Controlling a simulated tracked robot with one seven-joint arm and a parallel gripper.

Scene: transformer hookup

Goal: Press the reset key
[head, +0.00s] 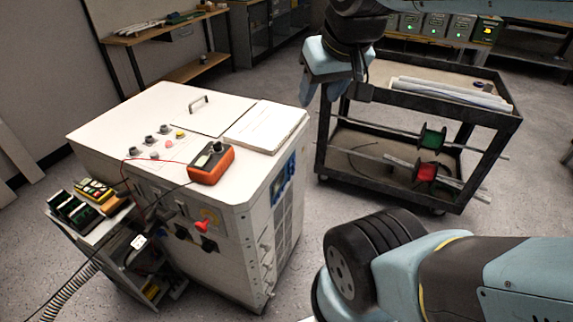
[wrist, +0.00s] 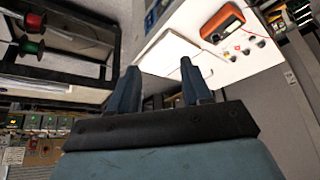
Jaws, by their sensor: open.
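The reset key cannot be told apart for sure. Small round knobs or buttons sit on the white cabinet (head: 120,118): dark knobs (head: 148,140), a pinkish one (head: 168,144) and a yellow-topped one (head: 180,134). A red knob (head: 202,226) is on the front panel. In the wrist view a red button (wrist: 246,51) shows among dark knobs (wrist: 260,43). My gripper (head: 332,84) is raised in the air right of the cabinet, apart from it. In the wrist view my gripper (wrist: 159,72) is open and empty, its two fingers spread.
An orange meter (head: 211,164) with leads lies on the cabinet top, near a handle (head: 198,103) and a white raised panel (head: 266,126). A small cart (head: 100,240) stands at left. A dark trolley (head: 385,185) with red and green spools stands at right. Floor shows between cabinet and trolley.

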